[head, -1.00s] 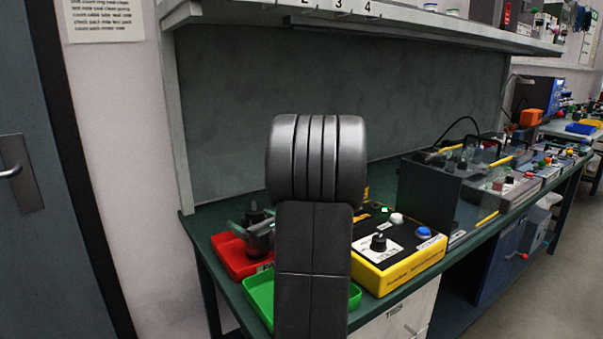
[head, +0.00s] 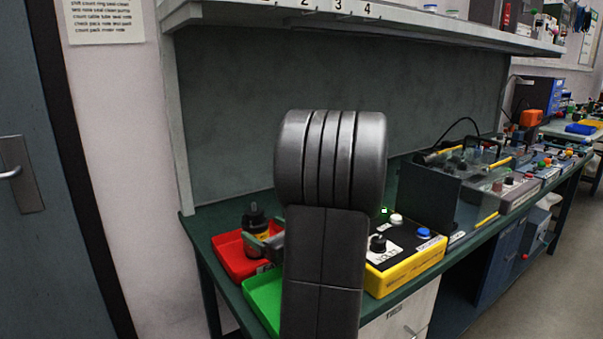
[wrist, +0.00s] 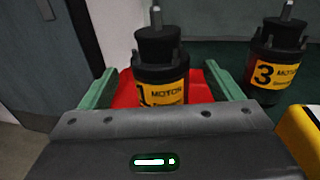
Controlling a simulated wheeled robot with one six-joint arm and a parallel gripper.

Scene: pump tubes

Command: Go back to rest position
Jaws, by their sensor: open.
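My gripper (wrist: 160,69) is open, with its two green fingers apart on either side of the black motor marked 1 (wrist: 160,52) in the wrist view. The motor stands upright in the red tray (wrist: 198,92), with its metal shaft up. I see no finger touching it. In the head view, the motor (head: 254,218) and the red tray (head: 226,255) show left of my arm, with part of my gripper (head: 265,243) in front. A second motor, marked 3 (wrist: 275,60), stands to the right in the wrist view; my arm seems to hide it in the head view.
A green tray (head: 262,298) lies at the bench's front edge, partly behind my arm. A yellow control box (head: 408,264) with knob and buttons stands right of my arm. A dark panel (head: 428,200) stands beyond it. A shelf (head: 400,18) overhangs the bench.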

